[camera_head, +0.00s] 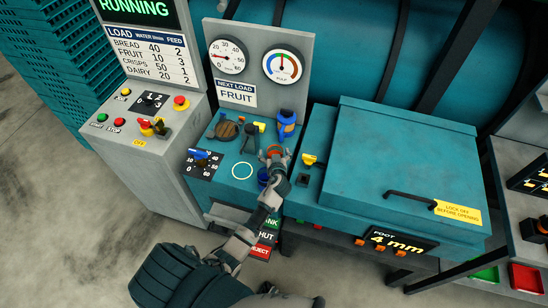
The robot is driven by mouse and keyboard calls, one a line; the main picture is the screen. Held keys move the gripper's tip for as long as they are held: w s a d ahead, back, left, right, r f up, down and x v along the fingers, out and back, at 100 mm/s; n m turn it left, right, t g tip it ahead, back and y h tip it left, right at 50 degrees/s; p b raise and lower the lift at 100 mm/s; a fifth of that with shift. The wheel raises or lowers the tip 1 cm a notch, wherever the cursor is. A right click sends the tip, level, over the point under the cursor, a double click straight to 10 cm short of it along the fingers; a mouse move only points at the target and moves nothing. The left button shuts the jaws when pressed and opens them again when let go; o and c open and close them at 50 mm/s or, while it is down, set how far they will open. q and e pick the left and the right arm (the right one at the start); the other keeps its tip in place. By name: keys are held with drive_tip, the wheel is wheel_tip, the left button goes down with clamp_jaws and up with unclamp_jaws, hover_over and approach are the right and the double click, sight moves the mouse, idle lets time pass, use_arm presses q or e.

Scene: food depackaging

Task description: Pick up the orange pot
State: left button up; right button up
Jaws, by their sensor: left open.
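A small orange-red round thing (276,149), which looks like the orange pot, is on the teal machine's control deck. It is small and partly hidden by my left gripper (275,156). That gripper reaches up from the lower middle of the view, with its open fingers at the orange thing. I cannot tell whether the fingers touch it. A dark blue round thing (263,177) sits beside the gripper on its left, partly covered by it. My right gripper is not in view.
A blue bottle-like item (286,124) stands just behind the gripper. A brown round knob (227,130), a yellow-handled lever (312,160) and a white ring mark (242,171) are nearby. A large teal lid (400,150) lies to the right. A grey button console (150,140) stands left.

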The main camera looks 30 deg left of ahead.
use_arm(q)
drive_tip(key=shift+d, duration=0.45)
drive_tip(key=c, duration=1.2)
drive_tip(key=shift+a, duration=0.25)
drive_tip(key=shift+c, duration=0.2)
